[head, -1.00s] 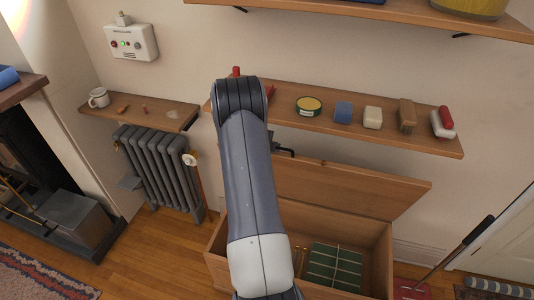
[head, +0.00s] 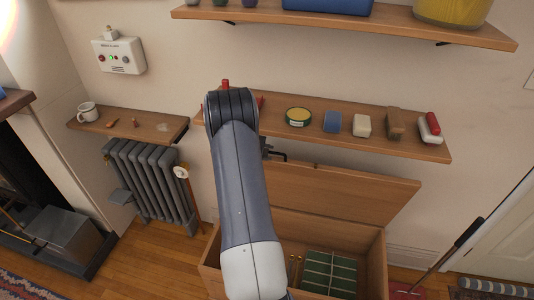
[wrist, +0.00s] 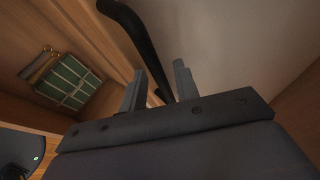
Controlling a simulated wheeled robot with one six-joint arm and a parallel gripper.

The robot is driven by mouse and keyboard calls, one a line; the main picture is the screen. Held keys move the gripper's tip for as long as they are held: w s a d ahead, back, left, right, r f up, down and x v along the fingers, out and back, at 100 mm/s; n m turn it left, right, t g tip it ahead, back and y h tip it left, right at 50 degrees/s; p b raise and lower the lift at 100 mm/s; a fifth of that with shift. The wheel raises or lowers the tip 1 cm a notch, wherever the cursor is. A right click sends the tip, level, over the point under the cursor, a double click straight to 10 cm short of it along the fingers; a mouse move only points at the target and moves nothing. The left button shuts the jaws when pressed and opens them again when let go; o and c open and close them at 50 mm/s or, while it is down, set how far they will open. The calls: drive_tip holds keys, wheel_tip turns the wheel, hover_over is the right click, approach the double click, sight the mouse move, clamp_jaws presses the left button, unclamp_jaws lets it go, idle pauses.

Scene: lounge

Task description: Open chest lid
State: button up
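The wooden chest (head: 375,262) stands open below the lower shelf, in the lower middle of the head view. Its lid (head: 345,192) is raised and leans back towards the wall. A dark handle (head: 276,154) shows at the lid's upper left edge. In the wrist view, the handle (wrist: 137,35) runs down between the two fingers of my gripper (wrist: 160,82). The fingers stand apart, with visible gaps beside the bar. In the head view my arm hides the gripper and part of the lid.
Inside the chest lies a green strapped bundle (head: 328,272), with brass-coloured items beside it. A lower shelf (head: 430,151) with small objects runs close above the lid. A radiator (head: 150,180) stands left of the chest, and a long-handled tool (head: 455,250) leans at the right.

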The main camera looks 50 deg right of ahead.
drive_tip(key=shift+a+f, duration=0.1)
drive_tip(key=shift+a, duration=0.05)
drive_tip(key=w+a+r+b, duration=0.1)
drive_tip(key=a, duration=0.6)
drive_tip(key=a+r+b, duration=0.2)
drive_tip(key=a, duration=0.6)
drive_tip(key=shift+w+a, duration=0.25)
drive_tip(key=shift+w, duration=0.15)
drive_tip(key=shift+r, duration=0.1)
